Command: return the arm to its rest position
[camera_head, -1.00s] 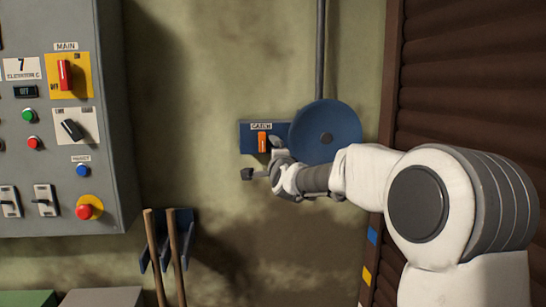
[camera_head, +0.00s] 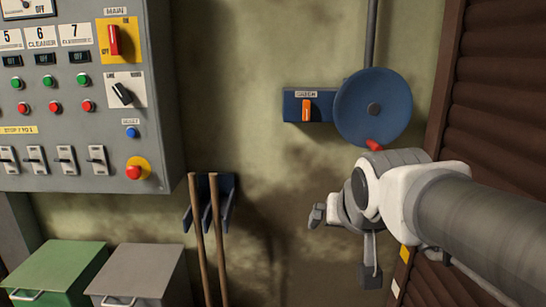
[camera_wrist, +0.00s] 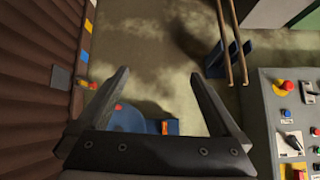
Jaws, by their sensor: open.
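My gripper (camera_head: 343,246) is open and empty, in front of the stained wall below the blue catch plate. In the wrist view its two fingers (camera_wrist: 159,76) stand wide apart with nothing between them. My white and grey arm reaches in from the right edge of the head view. The catch's orange lever (camera_head: 306,110) stands upright on its blue plate (camera_head: 291,104), clear of the gripper. It also shows in the wrist view, where the scene is upside down, as an orange patch (camera_wrist: 165,128) behind the gripper body.
A blue round disc (camera_head: 372,92) with a red knob (camera_head: 374,145) adjoins the plate. A grey control panel (camera_head: 165,65) stands left. Two wooden handles (camera_head: 206,240) lean in a blue rack (camera_head: 229,190). Green (camera_head: 55,265) and grey (camera_head: 140,268) bins stand below. A brown corrugated shutter (camera_head: 500,90) is right.

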